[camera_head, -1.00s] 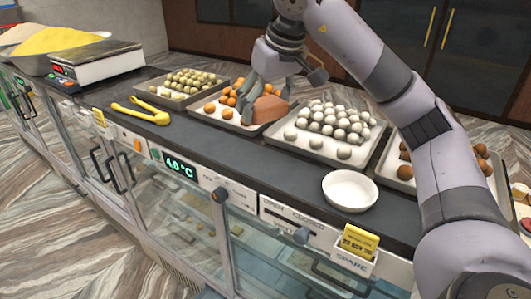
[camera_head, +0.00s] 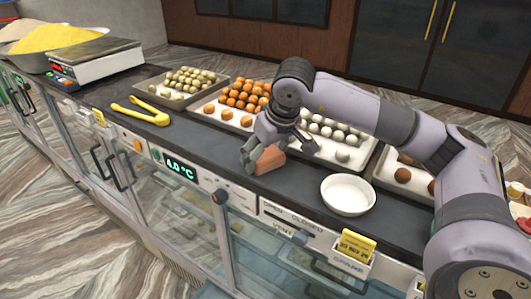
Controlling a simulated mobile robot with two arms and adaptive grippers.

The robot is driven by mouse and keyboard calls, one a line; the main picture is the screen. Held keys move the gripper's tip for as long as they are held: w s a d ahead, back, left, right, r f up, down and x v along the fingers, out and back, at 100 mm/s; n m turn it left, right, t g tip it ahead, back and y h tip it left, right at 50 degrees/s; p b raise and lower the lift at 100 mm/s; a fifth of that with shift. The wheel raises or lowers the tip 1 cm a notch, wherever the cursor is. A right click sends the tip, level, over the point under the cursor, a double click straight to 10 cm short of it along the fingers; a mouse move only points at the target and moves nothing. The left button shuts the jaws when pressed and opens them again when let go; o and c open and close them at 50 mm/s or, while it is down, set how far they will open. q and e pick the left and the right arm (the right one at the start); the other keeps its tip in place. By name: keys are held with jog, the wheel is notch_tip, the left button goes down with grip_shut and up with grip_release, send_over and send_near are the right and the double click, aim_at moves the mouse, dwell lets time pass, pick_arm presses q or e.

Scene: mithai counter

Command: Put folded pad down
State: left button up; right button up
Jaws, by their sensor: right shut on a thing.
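The folded pad (camera_head: 269,161) is a small orange-brown block. My right gripper (camera_head: 262,153) is shut on it, with the pad low over the dark counter (camera_head: 215,141), near the front edge. I cannot tell whether the pad touches the counter. The pad's upper part is partly hidden by the gripper's fingers. My left gripper is not in view.
Behind the gripper stand trays of olive (camera_head: 170,99), orange (camera_head: 197,116) and white balls; my arm partly covers the white ones. A white bowl (camera_head: 348,195) stands to the right. Yellow tongs (camera_head: 140,112) and a scale (camera_head: 95,63) are at the left.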

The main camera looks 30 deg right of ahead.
jog(key=shift+a+f+b, duration=0.1)
jog(key=shift+f+b, duration=0.1)
jog(key=shift+b, duration=0.1)
jog(key=o, duration=1)
jog(key=shift+r, duration=0.2)
jog(key=shift+r, duration=0.2)
jog(key=b+v, duration=0.2)
jog(key=v, duration=0.9)
jog(key=shift+s+r, duration=0.15)
jog(key=shift+r, duration=0.2)
